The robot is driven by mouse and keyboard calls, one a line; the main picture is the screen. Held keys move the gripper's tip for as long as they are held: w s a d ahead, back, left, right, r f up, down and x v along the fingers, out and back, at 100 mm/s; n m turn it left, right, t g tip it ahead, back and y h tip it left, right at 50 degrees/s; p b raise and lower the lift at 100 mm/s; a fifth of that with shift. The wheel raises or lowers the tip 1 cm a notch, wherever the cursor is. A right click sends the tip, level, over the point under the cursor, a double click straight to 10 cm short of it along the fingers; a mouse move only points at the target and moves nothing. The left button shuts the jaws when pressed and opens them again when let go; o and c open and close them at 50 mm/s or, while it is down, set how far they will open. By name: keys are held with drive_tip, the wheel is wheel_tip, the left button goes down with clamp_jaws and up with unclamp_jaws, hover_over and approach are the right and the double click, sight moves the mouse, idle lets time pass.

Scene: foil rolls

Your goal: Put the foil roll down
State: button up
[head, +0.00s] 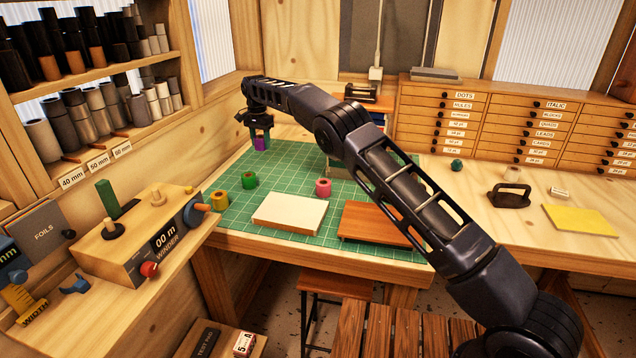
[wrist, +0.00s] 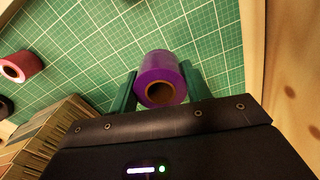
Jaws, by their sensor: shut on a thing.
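My gripper (head: 260,135) is at the far left corner of the green cutting mat (head: 228,188). It is shut on a purple foil roll (head: 261,145). In the wrist view the purple roll (wrist: 163,75) sits between the two teal fingers (wrist: 160,88), with its open core facing the camera. The mat (wrist: 90,45) lies beyond it. I cannot tell whether the roll touches the mat or hangs just above it.
A green roll (head: 249,180), a yellow roll (head: 219,200) and a pink roll (head: 322,187) stand on the mat. A white pad (head: 290,213) and a brown board (head: 375,224) lie at its front. Wooden wall panels are close behind the gripper. Bare mat shows between the rolls.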

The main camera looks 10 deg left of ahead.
sight(257, 137)
drive_tip(key=shift+s+a+f, duration=0.45)
drive_tip(key=shift+a+f, duration=0.1)
drive_tip(key=shift+f, duration=4.1)
drive_tip(key=shift+f, duration=0.15)
drive_tip(key=o, duration=1)
drive_tip(key=shift+o, duration=0.2)
wheel_tip(257, 137, up, 12)
drive_tip(key=shift+r, duration=0.15)
